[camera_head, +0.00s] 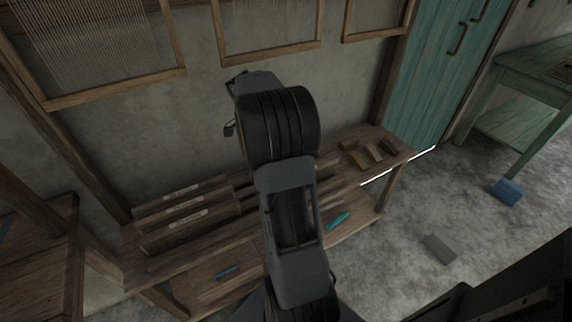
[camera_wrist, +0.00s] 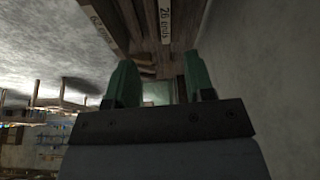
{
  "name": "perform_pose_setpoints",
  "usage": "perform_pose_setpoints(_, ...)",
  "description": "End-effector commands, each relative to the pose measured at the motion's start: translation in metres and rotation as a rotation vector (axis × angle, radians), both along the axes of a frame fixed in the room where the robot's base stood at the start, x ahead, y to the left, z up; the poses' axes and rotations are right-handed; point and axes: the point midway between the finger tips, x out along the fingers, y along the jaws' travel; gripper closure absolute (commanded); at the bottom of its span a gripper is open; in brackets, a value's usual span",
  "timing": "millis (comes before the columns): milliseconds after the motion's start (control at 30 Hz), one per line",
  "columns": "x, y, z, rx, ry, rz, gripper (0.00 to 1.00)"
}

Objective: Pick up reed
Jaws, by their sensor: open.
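Long wooden bars with pale labels, which look like the reeds (camera_head: 187,203), lie in rows on the left part of a wooden bench. In the wrist view, a labelled bar reading what looks like "26 ends" (camera_wrist: 165,22) is beyond the fingers, near the top centre. Another labelled bar (camera_wrist: 100,22) is left of it. My gripper (camera_wrist: 161,85) has two green fingers, apart with nothing visible between them. It does not touch the labelled bars as far as I can see. In the head view my arm covers the bench's middle and hides the fingers.
The wooden bench (camera_head: 205,250) stands against a plaster wall. Wooden blocks (camera_head: 373,153) lie at its right end. A teal item (camera_head: 337,220) and a blue item (camera_head: 228,271) lie on its lower shelf. A grey block (camera_head: 440,248) and blue block (camera_head: 507,190) are on the floor.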

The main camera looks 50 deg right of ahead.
Motion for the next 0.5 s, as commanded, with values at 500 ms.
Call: perform_pose_setpoints(500, -0.007, -0.047, -0.075, -0.024, -0.010, -0.107, 0.51)
